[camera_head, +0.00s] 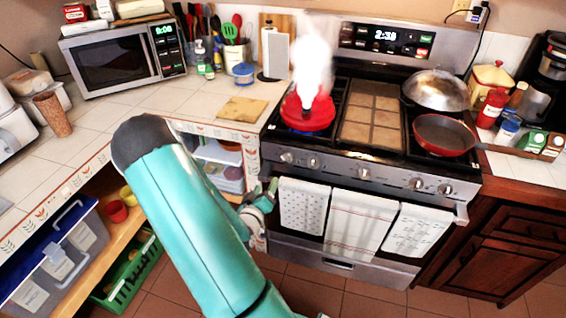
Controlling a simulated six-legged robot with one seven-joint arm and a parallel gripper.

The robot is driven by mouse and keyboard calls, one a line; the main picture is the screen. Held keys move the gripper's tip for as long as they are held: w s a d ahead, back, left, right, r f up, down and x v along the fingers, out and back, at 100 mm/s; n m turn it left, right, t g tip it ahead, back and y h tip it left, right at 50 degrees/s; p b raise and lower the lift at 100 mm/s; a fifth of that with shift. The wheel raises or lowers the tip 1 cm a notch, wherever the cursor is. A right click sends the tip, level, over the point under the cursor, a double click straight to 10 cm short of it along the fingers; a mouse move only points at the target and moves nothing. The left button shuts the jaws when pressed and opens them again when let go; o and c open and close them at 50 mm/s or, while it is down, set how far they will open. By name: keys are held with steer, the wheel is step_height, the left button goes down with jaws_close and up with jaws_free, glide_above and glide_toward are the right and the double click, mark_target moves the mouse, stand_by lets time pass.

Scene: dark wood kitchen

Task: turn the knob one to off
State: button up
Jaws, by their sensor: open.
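The stove (335,173) has a row of several round silver knobs along its front panel. The leftmost knob (287,157) sits near the panel's left end, with a second knob (313,163) just right of it. No label shows which is knob one. A red pot (307,118) stands on the left burner, with white steam above it and a blue glow under its left side. My gripper (268,190) is open and empty, below and left of the leftmost knob, apart from it and close to the left towel.
Towels (361,218) hang on the oven handle below the knobs. A red pan (444,134) and a lidded pan (436,90) stand on the right burners. A cutting board (243,109) lies on the left counter. Open shelves with bins (70,250) are at left.

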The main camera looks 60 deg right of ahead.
mark_target(284, 160)
steer(key=shift+n+h, duration=0.3)
steer(key=shift+h, duration=0.2)
steer(key=d, duration=1.4)
steer(key=shift+w+d, duration=0.1)
steer(key=shift+d, duration=0.05)
steer(key=c, duration=1)
steer(key=shift+o, duration=0.2)
